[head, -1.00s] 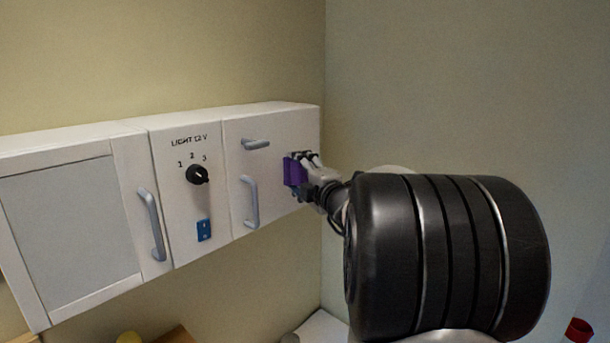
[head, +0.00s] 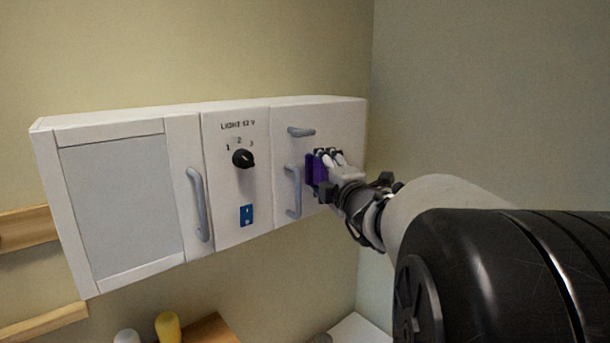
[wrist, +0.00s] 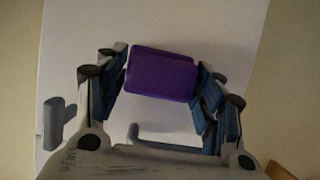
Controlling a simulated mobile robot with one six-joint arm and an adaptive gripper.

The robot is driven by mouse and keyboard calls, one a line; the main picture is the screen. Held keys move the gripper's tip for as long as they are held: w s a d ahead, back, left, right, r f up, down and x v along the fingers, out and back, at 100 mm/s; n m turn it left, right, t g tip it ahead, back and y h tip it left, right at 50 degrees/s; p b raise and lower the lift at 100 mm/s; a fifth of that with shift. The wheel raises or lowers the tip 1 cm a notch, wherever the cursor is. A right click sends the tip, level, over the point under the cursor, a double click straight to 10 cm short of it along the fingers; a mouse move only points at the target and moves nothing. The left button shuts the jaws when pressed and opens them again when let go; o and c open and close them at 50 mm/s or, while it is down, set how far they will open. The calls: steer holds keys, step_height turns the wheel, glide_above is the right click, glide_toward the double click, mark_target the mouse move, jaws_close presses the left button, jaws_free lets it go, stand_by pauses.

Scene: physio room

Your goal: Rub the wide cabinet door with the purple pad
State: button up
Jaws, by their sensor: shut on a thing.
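The purple pad (head: 317,170) is held between the fingers of my gripper (head: 328,172), in front of the right part of the white wall cabinet. In the wrist view the pad (wrist: 161,75) sits between both fingers of my gripper (wrist: 160,82), with a white panel behind it. Whether the pad touches that panel I cannot tell. The wide cabinet door (head: 122,205), with a grey inset panel, is at the cabinet's left end. Its upright grey handle (head: 199,205) is near its right edge. My gripper is well to the right of this door.
The middle panel carries a black knob (head: 243,159) and a blue switch (head: 246,215). The right section has a level handle (head: 301,132) and an upright handle (head: 293,191) close to my gripper. A yellow bottle (head: 168,328) stands below. The room's corner is right of the cabinet.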

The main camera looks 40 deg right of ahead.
steer(key=shift+a, duration=0.1)
steer(key=shift+s+d+p, duration=0.15)
steer(key=shift+s+p, duration=0.3)
steer(key=shift+s, duration=1.05)
steer(key=shift+s+d+p, duration=0.1)
steer(key=shift+s+p, duration=0.3)
steer(key=shift+s, duration=1.05)
steer(key=shift+s, duration=0.1)
steer(key=s+p, duration=0.1)
steer(key=s, duration=0.1)
steer(key=shift+s+d, duration=0.1)
steer(key=shift+s, duration=0.3)
steer(key=shift+f, duration=0.1)
